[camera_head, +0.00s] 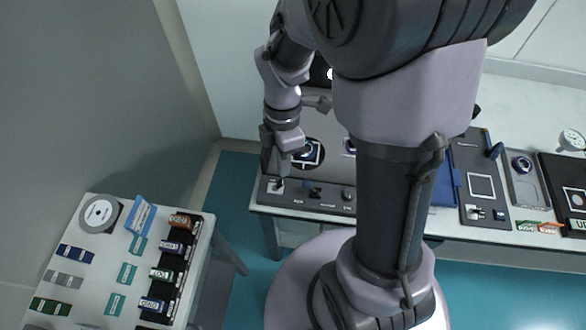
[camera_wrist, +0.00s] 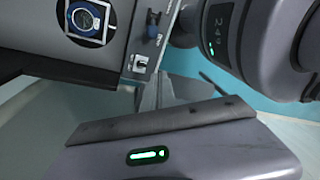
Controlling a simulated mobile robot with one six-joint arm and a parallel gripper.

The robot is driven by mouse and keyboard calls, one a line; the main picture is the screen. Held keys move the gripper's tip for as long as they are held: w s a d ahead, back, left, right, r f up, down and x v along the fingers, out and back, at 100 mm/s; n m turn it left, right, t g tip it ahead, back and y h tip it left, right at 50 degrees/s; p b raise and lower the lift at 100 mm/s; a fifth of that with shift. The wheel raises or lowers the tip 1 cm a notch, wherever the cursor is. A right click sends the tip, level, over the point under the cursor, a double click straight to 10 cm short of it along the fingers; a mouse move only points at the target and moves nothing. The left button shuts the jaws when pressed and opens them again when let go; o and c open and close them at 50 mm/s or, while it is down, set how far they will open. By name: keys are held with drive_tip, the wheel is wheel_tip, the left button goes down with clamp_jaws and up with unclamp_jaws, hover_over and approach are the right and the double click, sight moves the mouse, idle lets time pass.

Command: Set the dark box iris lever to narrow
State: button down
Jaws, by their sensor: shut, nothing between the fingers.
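The dark box (camera_head: 330,172) stands at the left end of the long table, partly hidden by my arm. A round blue-ringed opening in a white square frame (camera_head: 308,153) is on it; it also shows in the wrist view (camera_wrist: 88,18). Along its front strip are a small white lever or switch (camera_head: 276,186), a dark knob and a round knob. Which control is the iris lever is unclear.
Right on the table are a blue panel (camera_head: 445,184), a dark plate with a white square (camera_head: 481,186), a grey tray (camera_head: 526,182) and a black box (camera_head: 566,190). A separate left table (camera_head: 98,255) holds labelled blocks and a disc. Teal floor lies between.

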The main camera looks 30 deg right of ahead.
drive_tip(key=b, duration=0.6)
hover_over(297, 194)
drive_tip(key=a, duration=0.4)
drive_tip(key=f, duration=1)
drive_tip(key=shift+s+f, duration=0.2)
drive_tip(key=d, duration=0.1)
drive_tip(key=d+r, duration=0.1)
drive_tip(key=d, duration=0.1)
drive_tip(key=shift+d+r, duration=0.35)
drive_tip(key=shift+d, duration=0.1)
drive_tip(key=shift+w, duration=0.15)
